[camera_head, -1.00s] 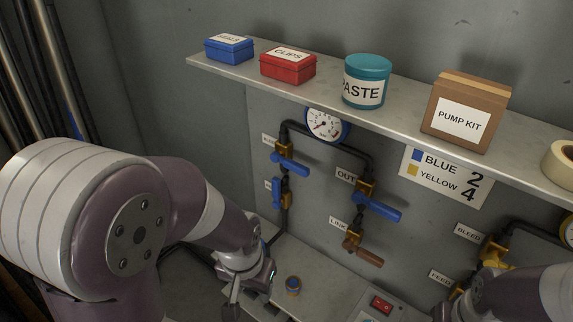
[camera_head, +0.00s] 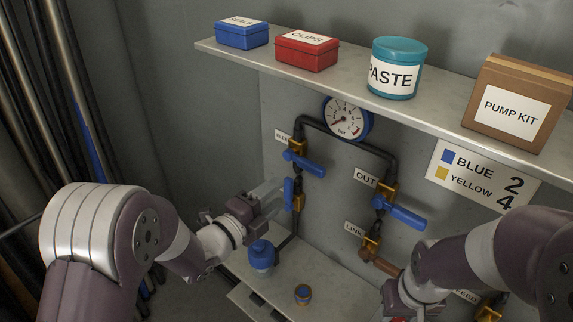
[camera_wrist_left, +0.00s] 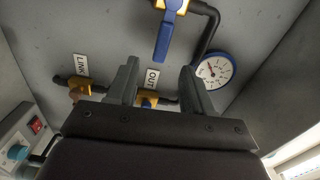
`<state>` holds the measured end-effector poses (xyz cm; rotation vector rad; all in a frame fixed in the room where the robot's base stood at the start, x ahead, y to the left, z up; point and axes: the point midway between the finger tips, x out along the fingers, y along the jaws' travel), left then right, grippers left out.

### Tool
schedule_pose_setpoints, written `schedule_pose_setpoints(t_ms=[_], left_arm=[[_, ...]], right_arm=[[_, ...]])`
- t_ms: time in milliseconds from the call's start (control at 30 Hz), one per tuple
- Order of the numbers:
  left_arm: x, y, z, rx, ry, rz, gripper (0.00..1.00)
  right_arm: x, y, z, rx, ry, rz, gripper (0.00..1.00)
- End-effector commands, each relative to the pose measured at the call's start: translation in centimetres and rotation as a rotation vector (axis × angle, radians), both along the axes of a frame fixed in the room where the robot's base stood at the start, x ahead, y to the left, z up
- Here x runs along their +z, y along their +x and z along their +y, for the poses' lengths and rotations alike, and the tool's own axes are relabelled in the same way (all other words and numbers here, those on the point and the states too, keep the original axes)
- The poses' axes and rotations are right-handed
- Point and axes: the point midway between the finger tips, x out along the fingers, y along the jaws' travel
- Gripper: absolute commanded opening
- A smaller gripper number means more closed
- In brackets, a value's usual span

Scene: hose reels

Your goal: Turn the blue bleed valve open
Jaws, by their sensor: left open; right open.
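The blue bleed valve (camera_head: 304,163) is at the upper left of the manifold under the gauge. Its blue lever points right and slightly down. In the left wrist view its lever (camera_wrist_left: 163,38) is at the top. My left gripper (camera_head: 272,196) is open and empty, left of the manifold. It is level with the upright blue lever (camera_head: 288,194) below the bleed valve; I cannot tell whether they touch. The left wrist view shows its fingers (camera_wrist_left: 158,85) apart with nothing between them. My right gripper (camera_head: 402,300) is open at the bottom edge, partly cut off.
The OUT valve (camera_head: 400,213) and LINK valve (camera_head: 372,243) stand to the right. A shelf (camera_head: 420,118) with boxes and a paste tub overhangs the manifold. A blue rounded fitting (camera_head: 262,256) is just below my left gripper. A small round part (camera_head: 302,293) lies on the bench.

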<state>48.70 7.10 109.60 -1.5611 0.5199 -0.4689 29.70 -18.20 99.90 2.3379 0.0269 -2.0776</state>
Motion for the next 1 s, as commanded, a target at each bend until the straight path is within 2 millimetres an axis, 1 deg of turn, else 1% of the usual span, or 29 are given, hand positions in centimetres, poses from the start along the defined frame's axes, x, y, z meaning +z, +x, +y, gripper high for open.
schedule_pose_setpoints(t_ms=[67,167,400,500,600,767,1000], left_arm=[[0.4,0.2,-0.3,-0.006,0.027,-0.045,0.51],[0.6,1.3,-1.1,-0.006,0.036,-0.05,0.51],[0.6,6.3,-4.8,-0.006,0.034,-0.046,0.51],[0.5,7.9,-6.0,-0.004,0.034,-0.045,0.51],[0.5,9.1,-6.8,-0.003,0.034,-0.045,0.51],[0.4,10.1,-7.4,-0.001,0.033,-0.044,0.51],[0.3,10.2,-7.5,-0.001,0.033,-0.044,0.51]], right_arm=[[0.1,0.0,0.0,0.0,0.0,0.0,0.43],[0.6,0.0,0.0,0.0,0.0,0.0,0.43],[2.2,0.0,0.0,0.0,0.0,0.0,0.43],[2.6,0.0,0.0,0.0,0.0,0.0,0.43],[2.9,0.0,0.0,0.0,0.0,0.0,0.43],[3.1,0.0,0.0,0.0,0.0,0.0,0.43],[3.1,0.0,0.0,0.0,0.0,0.0,0.43]])
